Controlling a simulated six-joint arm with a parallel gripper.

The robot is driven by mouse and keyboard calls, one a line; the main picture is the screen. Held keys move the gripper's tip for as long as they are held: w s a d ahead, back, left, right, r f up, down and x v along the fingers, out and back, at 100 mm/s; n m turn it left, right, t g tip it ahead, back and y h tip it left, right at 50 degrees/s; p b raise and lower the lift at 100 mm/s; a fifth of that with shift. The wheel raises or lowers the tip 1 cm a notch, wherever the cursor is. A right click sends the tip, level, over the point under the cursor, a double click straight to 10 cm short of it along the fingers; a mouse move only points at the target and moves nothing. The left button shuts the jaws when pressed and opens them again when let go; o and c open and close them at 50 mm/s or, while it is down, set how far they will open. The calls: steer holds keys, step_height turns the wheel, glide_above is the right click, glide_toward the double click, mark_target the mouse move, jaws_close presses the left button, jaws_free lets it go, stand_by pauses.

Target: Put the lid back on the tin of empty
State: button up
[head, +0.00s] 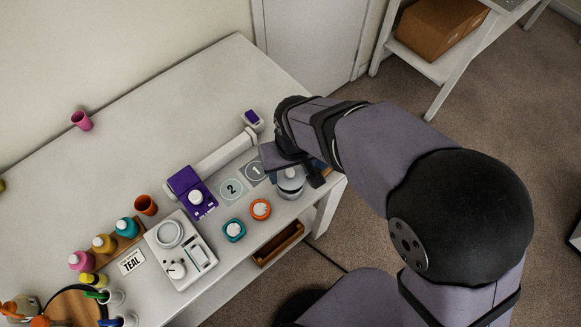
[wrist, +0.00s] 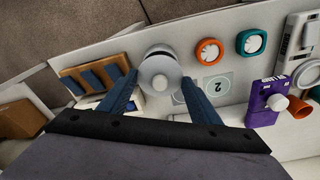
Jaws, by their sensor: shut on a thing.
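My gripper (wrist: 160,84) is shut on a round grey lid with a small knob (wrist: 160,74), one blue finger at each side of it. In the head view my gripper (head: 297,169) is over the right end of the table, and the lid (head: 290,172) shows between its fingers. A pale grey tin (head: 290,191) stands under the lid, and its edge shows behind the lid in the wrist view (wrist: 158,48). The lid hides much of the tin's top. I cannot tell whether the two touch, and no label on the tin is readable.
Cards marked 1 (head: 256,172) and 2 (head: 231,189) lie left of the tin. Orange (head: 261,209) and teal (head: 233,230) round dials stand in front. A purple device (head: 190,194) and white scale (head: 181,250) are further left. A wooden rack (wrist: 97,75) is close beside my gripper.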

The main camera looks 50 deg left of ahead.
steer(key=shift+f+b, duration=0.6)
steer(key=shift+f, duration=0.7)
steer(key=shift+p, duration=0.3)
stand_by(0.4)
steer(key=shift+f, duration=0.15)
stand_by(1.4)
steer(key=o, duration=1.6)
steer(key=shift+r, duration=0.2)
steer(key=shift+r+p, duration=3)
steer(key=shift+r, duration=0.35)
